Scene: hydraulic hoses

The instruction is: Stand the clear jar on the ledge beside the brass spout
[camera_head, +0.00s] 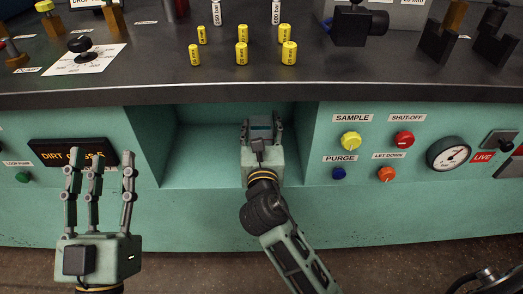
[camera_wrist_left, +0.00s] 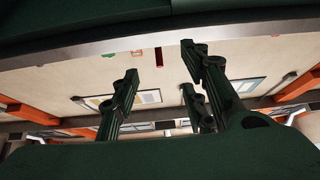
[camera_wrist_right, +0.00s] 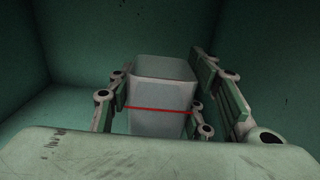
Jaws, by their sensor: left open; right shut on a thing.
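The clear jar (camera_wrist_right: 160,92) has a squarish body and a red line around it. It stands roughly upright between the fingers of my right gripper (camera_wrist_right: 165,85), which is shut on it. In the head view the jar (camera_head: 261,124) shows only partly between the fingers, inside the recess in the green front panel. I cannot tell whether its base touches the recess floor (camera_head: 205,172). No brass spout can be made out in any view. My left gripper (camera_head: 100,160) is open and empty, fingers up, in front of the panel at the left.
The recess has side walls (camera_head: 305,140) and a dark worktop (camera_head: 110,90) above it. Right of it are the sample knob (camera_head: 351,140), shut-off knob (camera_head: 404,138) and a gauge (camera_head: 448,154). Several yellow cylinders (camera_head: 241,54) stand on the worktop. The recess's left part is clear.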

